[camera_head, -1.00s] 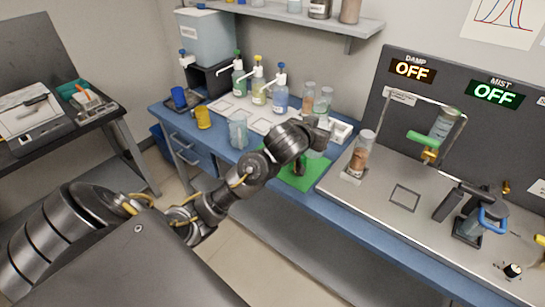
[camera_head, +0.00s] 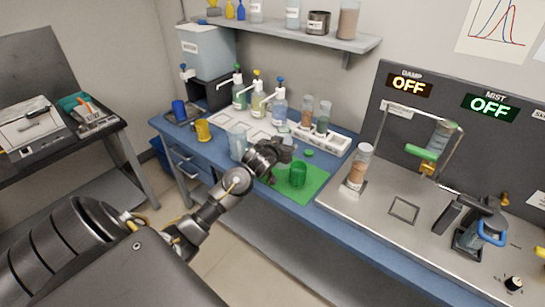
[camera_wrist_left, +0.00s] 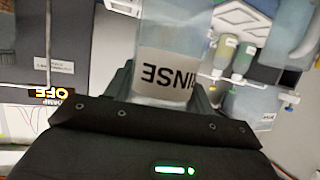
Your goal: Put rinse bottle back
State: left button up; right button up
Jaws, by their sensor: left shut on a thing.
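The rinse bottle (camera_wrist_left: 172,40) is translucent, with a white label reading RINSE, upside down in the left wrist view. It stands between the fingers of my left gripper (camera_wrist_left: 163,88), which is shut on it. In the head view my left gripper (camera_head: 277,153) is over the blue bench, beside the green mat. The held bottle is mostly hidden there behind the gripper. My right gripper is not in view.
Pump bottles (camera_head: 258,93) stand in a row on pale trays behind the gripper. A clear container (camera_head: 237,142) and a yellow cup (camera_head: 203,130) are to its left. A green cup (camera_head: 298,174) stands on the green mat (camera_head: 315,182). A vial rack (camera_head: 322,139) is at the right.

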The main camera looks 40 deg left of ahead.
pick_arm(q)
jog(key=w+a+f+p, duration=0.1)
jog(key=w+a+f, duration=0.4)
jog(key=a+f, duration=0.3)
jog(key=shift+w+a+p, duration=0.15)
jog(key=shift+a+p, duration=0.15)
jog(key=shift+a, duration=0.25)
notch_tip(320, 180, down, 3)
jog(key=shift+w+a+r+p, duration=0.1)
jog(key=shift+p, duration=0.45)
jog(key=shift+f, duration=0.3)
jog(key=shift+f, duration=0.15)
jog(key=o, duration=1.2)
jog(key=shift+o, duration=0.2)
